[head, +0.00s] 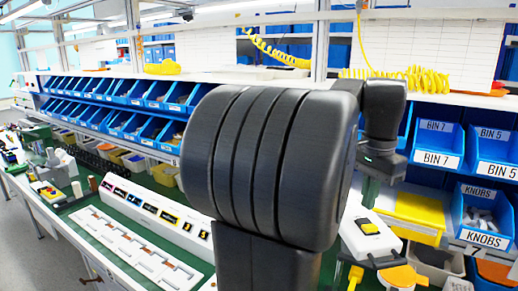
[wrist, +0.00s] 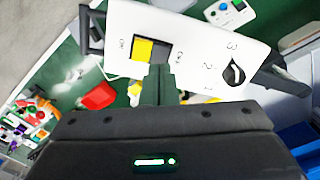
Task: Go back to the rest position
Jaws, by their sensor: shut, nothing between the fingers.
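My gripper (wrist: 160,72) is shut and empty in the wrist view, its fingertips in front of a white switch panel (wrist: 190,40). The panel has a yellow rocker switch (wrist: 143,51) left of the fingertips and a black rotary knob (wrist: 235,72) to their right, marked 1, 2 and 3. The knob's exact setting is hard to read. I cannot tell whether the fingertips touch the panel. In the head view, my gripper (head: 370,188) hangs just above a white box with a yellow part (head: 370,228). My dark arm hides much of the middle there.
The long green bench (head: 62,205) holds a white labelled unit (head: 155,213) and several small items at left. Blue bins stand behind, including Bin 7 (head: 437,160) and Knobs (head: 483,238) at right. A red part (wrist: 98,96) lies beside the panel.

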